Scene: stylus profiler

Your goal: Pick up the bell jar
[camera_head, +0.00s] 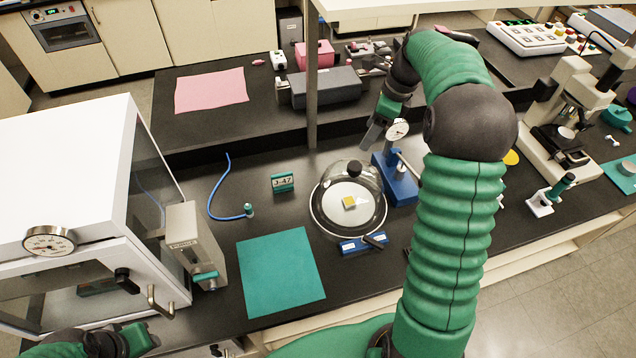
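The bell jar (371,178) is a clear glass dome with a black knob on top. It stands on the bench over a pale round plate with a small yellow piece on it. My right arm rises in front on the right and bends over. Its gripper (374,132) hangs above and behind the jar, slightly right of the knob and apart from it. Whether its fingers are parted is too small to tell. My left gripper (135,341) is at the bottom left edge, far from the jar, partly cut off, and its fingers do not show clearly.
A blue stand with a dial gauge (397,130) is close to the jar's right. A blue block (362,244) lies just in front. A microscope (565,120) stands right.

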